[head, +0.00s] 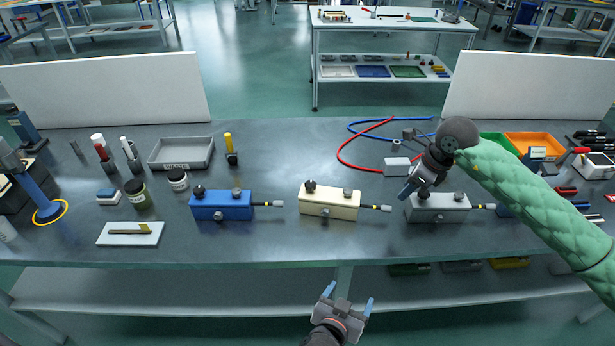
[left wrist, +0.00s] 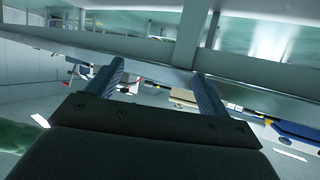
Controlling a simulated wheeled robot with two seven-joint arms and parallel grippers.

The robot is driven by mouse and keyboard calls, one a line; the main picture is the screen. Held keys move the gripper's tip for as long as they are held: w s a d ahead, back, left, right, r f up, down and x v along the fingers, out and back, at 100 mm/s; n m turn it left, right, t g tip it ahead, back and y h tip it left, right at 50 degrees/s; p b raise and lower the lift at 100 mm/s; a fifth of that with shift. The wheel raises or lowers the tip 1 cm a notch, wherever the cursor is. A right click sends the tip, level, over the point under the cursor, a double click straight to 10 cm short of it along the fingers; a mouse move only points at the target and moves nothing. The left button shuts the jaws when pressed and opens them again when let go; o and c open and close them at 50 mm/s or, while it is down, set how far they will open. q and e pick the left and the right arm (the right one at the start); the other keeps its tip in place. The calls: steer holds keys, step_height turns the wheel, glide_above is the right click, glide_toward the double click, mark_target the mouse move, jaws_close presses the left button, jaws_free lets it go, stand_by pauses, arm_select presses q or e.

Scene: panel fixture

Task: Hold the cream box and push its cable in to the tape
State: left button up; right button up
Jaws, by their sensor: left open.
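The cream box (head: 327,205) sits on the grey bench between a blue box and a grey box. It has dark knobs on top and a round fitting in front. Its short dark cable (head: 369,206) sticks out on the right, with a yellow tape band and a pale end piece (head: 386,209). A gap of cable shows between box and tape. My left gripper (head: 346,296) is open and empty, in front of the bench and well short of the box; its fingers show in the left wrist view (left wrist: 158,85). My right gripper (head: 410,190) is just above the grey box.
The blue box (head: 222,206) and the grey box (head: 437,208) have similar cables. A white block (head: 397,166) with red and blue hoses lies behind. A tray (head: 181,153), jars and a white plate (head: 130,234) are left. The bench's front strip is clear.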

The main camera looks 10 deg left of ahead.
arm_select(q)
steer(key=w+d+r+m+g+h, duration=0.1)
steer(key=w+d+r+m+h, duration=0.35)
steer(key=m, duration=0.45)
steer(key=w+d+r+m+g+h, duration=0.1)
steer(key=w+r+m+g+h, duration=0.15)
steer(key=r+m+h, duration=0.5)
steer(key=w+d+r+m+h, duration=0.2)
steer(key=w+r+m+h, duration=0.25)
steer(key=r+m, duration=0.4)
step_height(320, 180, up, 5)
steer(key=m+g+y, duration=0.8)
steer(key=m+y, duration=0.7)
steer(key=m, duration=0.8)
glide_above(307, 183)
steer(key=w, duration=0.5)
steer(key=s+f+m+y, duration=0.1)
steer(key=f, duration=0.2)
steer(key=s+f+g+y, duration=0.1)
steer(key=s+f+y, duration=0.1)
steer(key=f, duration=0.2)
steer(key=s+f+m+y, duration=0.1)
steer(key=f, duration=0.3)
steer(key=shift+s+m+y, duration=0.3)
steer(key=shift+s+y, duration=0.05)
steer(key=shift+s, duration=0.05)
steer(key=shift+s+f, duration=0.15)
steer(key=shift+f, duration=3.85)
